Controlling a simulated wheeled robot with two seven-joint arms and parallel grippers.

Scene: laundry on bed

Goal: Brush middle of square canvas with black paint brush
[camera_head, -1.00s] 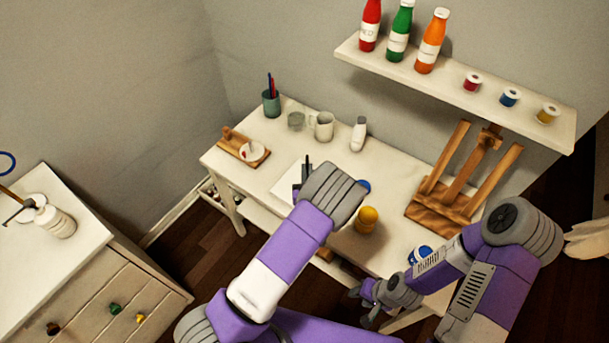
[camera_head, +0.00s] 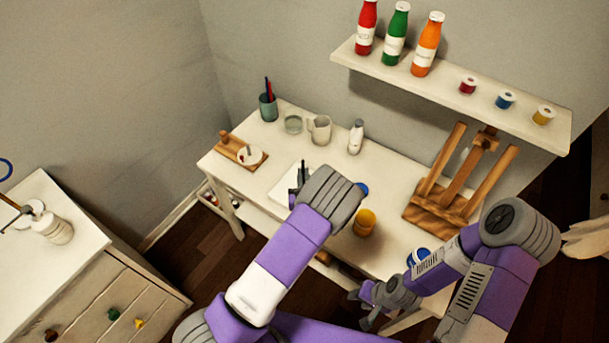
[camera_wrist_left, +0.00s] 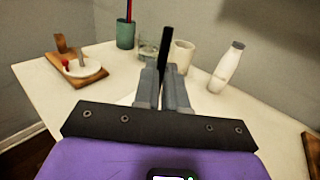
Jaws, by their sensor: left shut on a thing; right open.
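The square canvas (camera_head: 285,187) lies flat and white on the table, partly hidden behind my left arm. My left gripper (camera_head: 300,183) is over the canvas and shut on the black paint brush (camera_head: 303,171). In the left wrist view the brush (camera_wrist_left: 165,50) stands upright between the fingers of my left gripper (camera_wrist_left: 163,85), and its lower end is hidden. A white edge of the canvas (camera_wrist_left: 126,100) shows beside the fingers. I cannot tell whether the brush touches the canvas. My right gripper (camera_head: 367,307) is open and empty, low in front of the table.
On the white table (camera_head: 340,160) stand a cup with brushes (camera_head: 268,107), a glass (camera_head: 293,124), a mug (camera_head: 319,128), a white bottle (camera_head: 356,137), a wooden board (camera_head: 232,145), a yellow jar (camera_head: 364,222) and an easel (camera_head: 440,208). A shelf (camera_head: 480,105) holds bottles above.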

